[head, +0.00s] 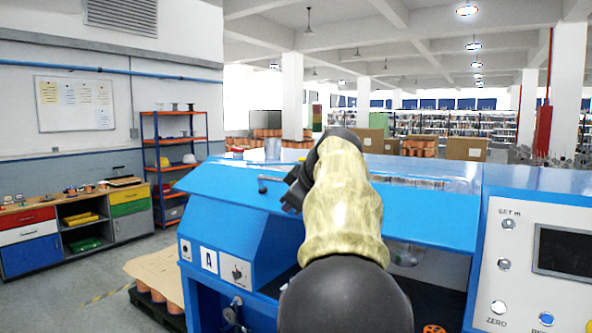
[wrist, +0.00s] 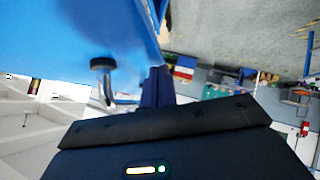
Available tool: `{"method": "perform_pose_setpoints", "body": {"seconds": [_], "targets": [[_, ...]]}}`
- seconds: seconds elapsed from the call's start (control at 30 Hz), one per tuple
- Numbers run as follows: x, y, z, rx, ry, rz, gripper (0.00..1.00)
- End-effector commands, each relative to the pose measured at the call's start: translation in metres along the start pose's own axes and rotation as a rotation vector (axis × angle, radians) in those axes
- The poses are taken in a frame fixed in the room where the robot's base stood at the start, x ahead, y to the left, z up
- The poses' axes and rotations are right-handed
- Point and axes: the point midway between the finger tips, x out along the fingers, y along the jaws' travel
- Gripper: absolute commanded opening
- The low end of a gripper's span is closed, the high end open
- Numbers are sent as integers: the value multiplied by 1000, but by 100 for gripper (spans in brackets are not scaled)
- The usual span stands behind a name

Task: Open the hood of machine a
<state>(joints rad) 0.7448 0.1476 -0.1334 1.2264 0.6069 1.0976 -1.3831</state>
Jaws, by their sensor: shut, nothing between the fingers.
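Machine a is the blue machine with the "A" label (head: 209,259) in the head view. Its blue hood (head: 225,187) juts forward like a sloping awning, with a dark opening and a clear part visible beneath it. In the wrist view the black handle (wrist: 103,64) stands out from the blue surface, left of my gripper (wrist: 156,75). My gripper's fingers are together and empty, with a gap between them and the handle. In the head view my arm hides part of the hood and my gripper (head: 292,192) is partly hidden.
A control panel with a screen (head: 566,252) stands at the right. A pallet with orange spools (head: 152,296) sits on the floor at the left of the machine. A workbench (head: 60,230) and an orange-and-blue shelf (head: 176,165) stand further left, with open floor between.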

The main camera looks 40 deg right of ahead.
Motion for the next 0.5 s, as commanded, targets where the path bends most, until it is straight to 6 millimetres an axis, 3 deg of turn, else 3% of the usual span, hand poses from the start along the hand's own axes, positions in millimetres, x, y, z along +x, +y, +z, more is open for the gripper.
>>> {"method": "perform_pose_setpoints", "body": {"seconds": [0.17, 0.5], "targets": [[-24, 2, -27, -4, 3, -1, 0], [-87, -1, -24, -6, 4, 2, 0]]}}
